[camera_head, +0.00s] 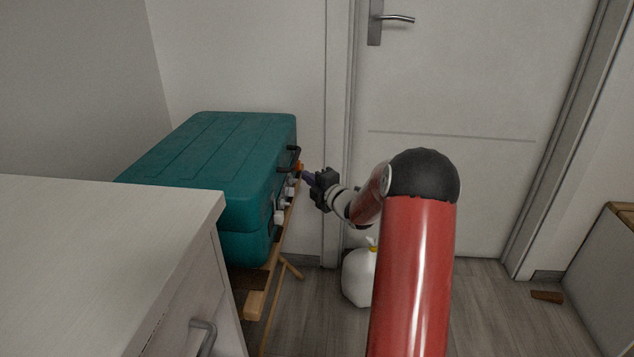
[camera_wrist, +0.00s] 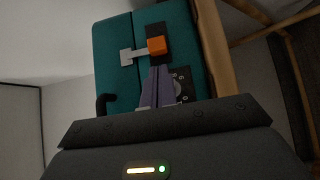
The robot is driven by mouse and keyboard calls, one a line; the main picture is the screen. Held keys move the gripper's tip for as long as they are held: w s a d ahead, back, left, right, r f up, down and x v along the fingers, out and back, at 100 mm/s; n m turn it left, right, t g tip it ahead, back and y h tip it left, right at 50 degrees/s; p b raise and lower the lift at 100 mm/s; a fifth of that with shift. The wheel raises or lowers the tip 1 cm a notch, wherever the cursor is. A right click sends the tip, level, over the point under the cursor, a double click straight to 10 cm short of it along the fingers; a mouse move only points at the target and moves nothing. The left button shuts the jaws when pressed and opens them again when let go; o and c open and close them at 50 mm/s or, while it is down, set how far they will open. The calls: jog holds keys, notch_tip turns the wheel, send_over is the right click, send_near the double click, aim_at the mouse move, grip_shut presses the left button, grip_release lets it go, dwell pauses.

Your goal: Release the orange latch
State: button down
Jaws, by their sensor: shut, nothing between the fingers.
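A teal case (camera_head: 215,155) lies closed on a wooden stand, with its latch side facing right. The orange latch (camera_head: 299,165) is on that side, near the far end. In the wrist view the orange latch (camera_wrist: 157,46) sits on a dark plate, with a grey metal clasp (camera_wrist: 128,56) beside it. My gripper (camera_head: 307,178) is at the case's latch side, close to the orange latch. Its purple-grey fingers show in the wrist view (camera_wrist: 157,75), shut and empty, with tips just below the latch. I cannot tell whether they touch it.
A black handle (camera_head: 293,158) and light clasps (camera_head: 279,216) are on the case's side. The wooden stand (camera_head: 256,300) is beneath. A white cabinet (camera_head: 110,230) fills the near left. A white bag (camera_head: 358,278) stands on the floor by the door (camera_head: 455,100).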

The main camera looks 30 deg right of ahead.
aim_at(300, 166)
jog(key=shift+w+a, duration=0.2)
jog(key=shift+w, duration=0.75)
jog(key=shift+w+a, duration=0.15)
jog(key=shift+w, duration=0.75)
jog(key=shift+w+d+f+b, duration=0.2)
jog(key=shift+w+d+b, duration=0.5)
jog(key=shift+w, duration=0.3)
jog(key=shift+w+d+r, duration=0.1)
jog(key=shift+w+r, duration=0.1)
jog(key=shift+r, duration=0.05)
